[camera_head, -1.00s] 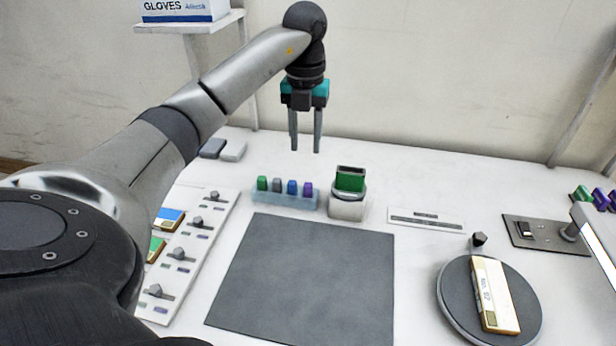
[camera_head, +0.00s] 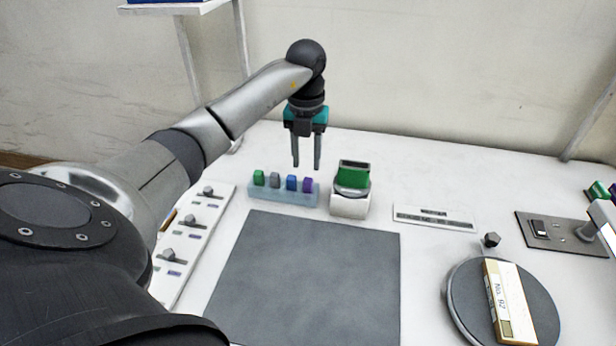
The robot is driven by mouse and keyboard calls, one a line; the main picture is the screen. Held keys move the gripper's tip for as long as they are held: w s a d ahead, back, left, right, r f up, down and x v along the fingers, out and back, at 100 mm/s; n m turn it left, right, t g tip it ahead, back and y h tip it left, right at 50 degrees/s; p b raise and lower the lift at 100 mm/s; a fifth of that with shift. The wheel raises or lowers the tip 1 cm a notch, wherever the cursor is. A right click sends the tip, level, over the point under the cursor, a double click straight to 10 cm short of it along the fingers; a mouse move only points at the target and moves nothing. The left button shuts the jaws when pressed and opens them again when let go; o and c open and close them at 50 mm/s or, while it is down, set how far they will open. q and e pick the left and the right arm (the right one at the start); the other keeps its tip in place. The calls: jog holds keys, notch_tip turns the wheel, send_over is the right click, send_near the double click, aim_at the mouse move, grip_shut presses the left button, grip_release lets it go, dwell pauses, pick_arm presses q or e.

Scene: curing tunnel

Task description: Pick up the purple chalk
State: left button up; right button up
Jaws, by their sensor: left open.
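The purple chalk (camera_head: 308,185) stands upright at the right end of a pale blue holder (camera_head: 283,196), with blue, grey and green chalks to its left. My left gripper (camera_head: 307,167) is open and empty, its two fingers pointing down. In the picture its fingertips are just above the purple chalk; I cannot tell the exact height of the gap. My right gripper does not show.
A green block on a white stand (camera_head: 350,205) is close to the right of the holder. A dark mat (camera_head: 310,280) lies in front. A round turntable (camera_head: 462,296) bears a labelled bar (camera_head: 508,303). A slider panel (camera_head: 190,240) is at the left.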

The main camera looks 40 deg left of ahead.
aim_at(308, 180)
pick_arm(q)
notch_tip(308, 180, down, 5)
jog(key=shift+w+f+b, duration=0.1)
jog(key=shift+w+b, duration=0.05)
jog(key=shift+b, duration=0.25)
jog(key=shift+d, duration=0.1)
jog(key=shift+c, duration=0.2)
grip_shut()
